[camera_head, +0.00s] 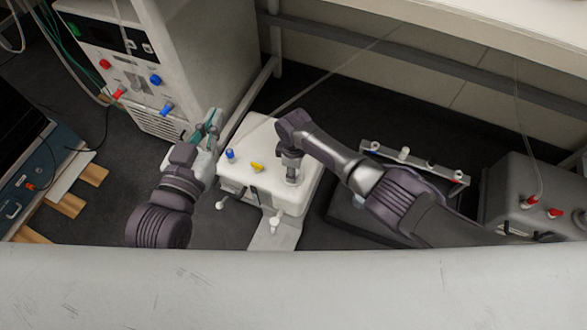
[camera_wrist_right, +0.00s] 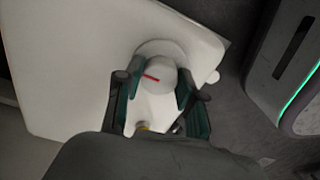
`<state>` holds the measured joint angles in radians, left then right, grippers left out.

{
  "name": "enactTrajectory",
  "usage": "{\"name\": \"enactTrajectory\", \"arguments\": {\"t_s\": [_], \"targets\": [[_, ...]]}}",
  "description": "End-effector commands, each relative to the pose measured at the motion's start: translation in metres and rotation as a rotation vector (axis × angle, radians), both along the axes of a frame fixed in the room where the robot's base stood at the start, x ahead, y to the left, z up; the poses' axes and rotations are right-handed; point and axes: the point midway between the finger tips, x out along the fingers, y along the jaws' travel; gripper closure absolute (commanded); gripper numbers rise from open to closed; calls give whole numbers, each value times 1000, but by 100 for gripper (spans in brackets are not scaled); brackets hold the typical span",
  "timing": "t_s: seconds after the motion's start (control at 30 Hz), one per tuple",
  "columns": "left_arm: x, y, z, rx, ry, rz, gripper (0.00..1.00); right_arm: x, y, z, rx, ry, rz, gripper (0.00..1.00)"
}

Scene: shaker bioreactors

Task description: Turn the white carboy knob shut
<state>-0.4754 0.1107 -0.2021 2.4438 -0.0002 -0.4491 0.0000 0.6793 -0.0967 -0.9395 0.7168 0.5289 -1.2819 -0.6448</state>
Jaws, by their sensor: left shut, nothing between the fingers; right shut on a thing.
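The white carboy (camera_head: 262,192) stands on the floor in the middle of the head view. In the right wrist view its white top (camera_wrist_right: 60,60) fills the upper left. The white knob (camera_wrist_right: 158,76) is a round cap with a red line, on a wider round base. My right gripper (camera_wrist_right: 152,98) has a finger on each side of the knob and is shut on it. In the head view my right arm comes down from the right and hides the knob. My left gripper (camera_head: 211,121) is shut and empty, left of the carboy and apart from it.
A blue fitting (camera_head: 230,155) and a yellow fitting (camera_head: 257,167) stand on the carboy top. A white machine (camera_head: 190,50) with coloured knobs is behind left. A grey box (camera_head: 520,195) with red fittings is at the right. A pale bar (camera_head: 415,160) lies right of the carboy.

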Motion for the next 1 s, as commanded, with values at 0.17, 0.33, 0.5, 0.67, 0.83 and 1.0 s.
{"name": "enactTrajectory", "arguments": {"t_s": [0.17,0.33,0.5,0.67,0.83,1.0], "targets": [[0,0,0,0,-1,0,100,0,-2,-1,-3,2,-2,46],[0,0,0,0,-1,0,100,0,-1,0,-2,1,-1,36],[0,0,0,0,-2,0,100,0,0,0,0,0,0,36],[0,0,0,0,-2,0,100,1,0,8,2,-1,1,36],[0,0,0,0,-2,0,100,2,0,35,3,-4,1,36],[0,0,0,0,-2,0,100,3,0,74,2,-4,1,36]]}}
